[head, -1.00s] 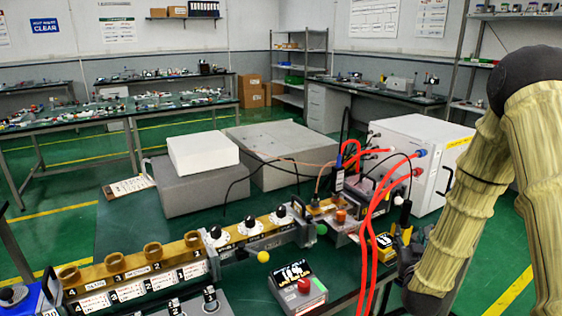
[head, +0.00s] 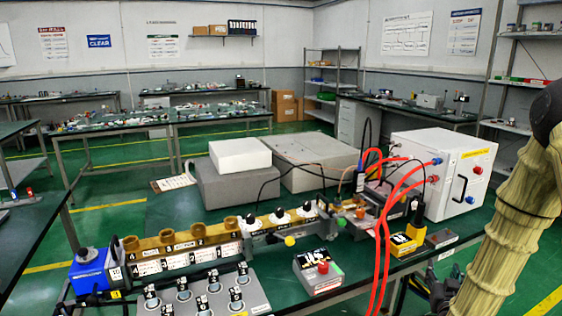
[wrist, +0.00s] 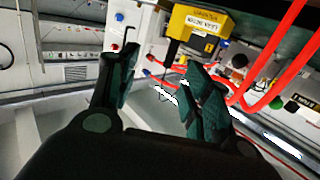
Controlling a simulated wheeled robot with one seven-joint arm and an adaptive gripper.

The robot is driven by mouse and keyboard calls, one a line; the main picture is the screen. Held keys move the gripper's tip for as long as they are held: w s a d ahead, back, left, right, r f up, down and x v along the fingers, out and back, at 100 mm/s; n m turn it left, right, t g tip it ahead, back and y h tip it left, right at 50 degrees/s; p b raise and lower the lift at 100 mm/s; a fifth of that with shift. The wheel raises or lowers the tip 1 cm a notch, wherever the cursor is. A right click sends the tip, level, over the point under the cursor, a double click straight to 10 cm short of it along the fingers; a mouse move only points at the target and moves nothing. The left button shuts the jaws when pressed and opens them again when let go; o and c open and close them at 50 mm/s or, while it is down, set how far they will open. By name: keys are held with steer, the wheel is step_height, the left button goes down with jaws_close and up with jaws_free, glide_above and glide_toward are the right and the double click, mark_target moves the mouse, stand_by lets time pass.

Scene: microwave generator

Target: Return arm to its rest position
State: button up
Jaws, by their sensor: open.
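My gripper (wrist: 160,92) is open in the wrist view, with its two dark fingers apart and nothing between them. In the head view my gripper (head: 438,292) shows as a dark shape low at the right, beside the table's front edge and below the yellow device (head: 403,245). My arm, in a pale ribbed cover, comes down along the right side of that view. In the wrist view the yellow device (wrist: 200,22) appears beyond the fingers, apart from them.
The white box with plugs (head: 430,185) stands at the table's right. Red cables (head: 385,240) hang over the front edge. A red-button box (head: 318,275), a switch panel (head: 200,295) and a brown-topped rack (head: 180,245) occupy the front. Green floor (head: 500,270) shows at right.

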steer(key=s+a+f+n+g+y, duration=0.1)
steer(key=s+a+f+g, duration=0.1)
steer(key=s+a+f, duration=0.35)
steer(key=s+a+f+n+g+y+p, duration=0.1)
steer(key=s+a+f+g+y, duration=0.15)
steer(key=f, duration=0.65)
steer(key=s+a+f+g+y, duration=0.1)
steer(key=s+a+f+g, duration=0.2)
steer(key=s+a+f, duration=0.3)
steer(key=s+a+f+g, duration=0.2)
steer(key=s+a+f, duration=0.1)
steer(key=s, duration=0.5)
steer(key=s+a+f+n+g+y+p, duration=0.1)
steer(key=s+a+f+g, duration=0.1)
steer(key=s+f, duration=0.3)
steer(key=s+a+f+g+y, duration=0.1)
steer(key=s+a+f+g, duration=0.2)
steer(key=s, duration=1)
steer(key=shift+s+a+f+n+g+p, duration=0.3)
steer(key=shift+a+f+n+g, duration=0.1)
steer(key=shift+g, duration=0.35)
steer(key=shift+w, duration=0.1)
